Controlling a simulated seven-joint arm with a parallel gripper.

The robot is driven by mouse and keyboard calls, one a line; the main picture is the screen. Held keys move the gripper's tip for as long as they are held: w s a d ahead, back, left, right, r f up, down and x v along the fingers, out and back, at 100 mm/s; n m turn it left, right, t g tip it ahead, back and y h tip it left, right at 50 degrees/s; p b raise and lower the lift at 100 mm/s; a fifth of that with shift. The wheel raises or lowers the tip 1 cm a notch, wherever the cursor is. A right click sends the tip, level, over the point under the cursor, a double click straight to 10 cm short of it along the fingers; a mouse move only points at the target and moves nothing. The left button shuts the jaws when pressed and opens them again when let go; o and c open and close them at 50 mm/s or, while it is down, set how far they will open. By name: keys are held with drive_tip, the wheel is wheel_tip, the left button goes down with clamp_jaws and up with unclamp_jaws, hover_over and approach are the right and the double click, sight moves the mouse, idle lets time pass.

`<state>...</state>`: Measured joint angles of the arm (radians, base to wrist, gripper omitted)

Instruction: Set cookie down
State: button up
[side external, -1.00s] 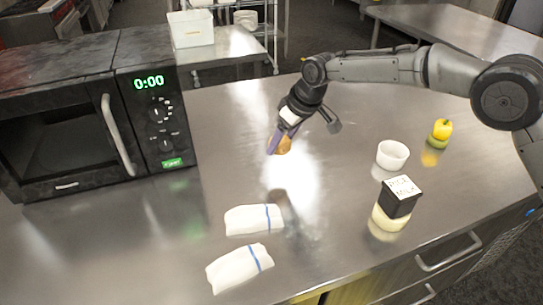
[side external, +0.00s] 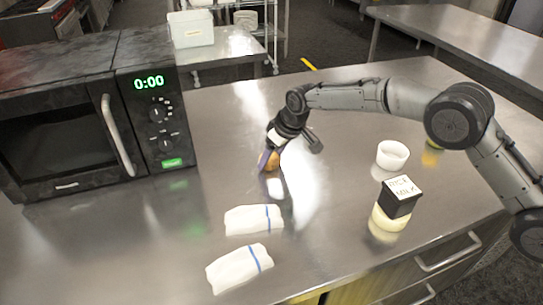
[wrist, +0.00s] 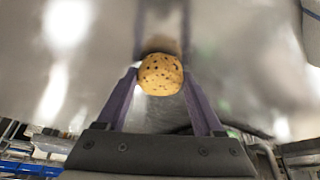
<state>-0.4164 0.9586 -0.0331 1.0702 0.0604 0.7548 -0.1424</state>
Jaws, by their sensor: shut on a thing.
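The cookie (wrist: 161,74) is round and tan with dark specks. In the wrist view it sits between the two purple fingers of my gripper (wrist: 160,82), which is shut on it. In the side external view the cookie (side external: 271,160) is a small orange-brown shape at the fingertips of my gripper (side external: 268,162), low over the metal counter (side external: 330,200) and right of the microwave. I cannot tell whether it touches the counter. The gripper partly hides it there.
A black microwave (side external: 75,125) stands at left. Two white cloths with blue stripes (side external: 253,219) (side external: 240,268) lie in front. A white bowl (side external: 392,154) and a black labelled box (side external: 398,197) stand at right. The counter between gripper and bowl is clear.

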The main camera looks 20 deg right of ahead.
drive_tip(key=shift+f, duration=0.1)
drive_tip(key=o, duration=1.4)
drive_tip(key=shift+c, duration=0.2)
drive_tip(key=v, duration=1.2)
drive_tip(key=shift+d+r, duration=0.15)
drive_tip(key=shift+r, duration=0.05)
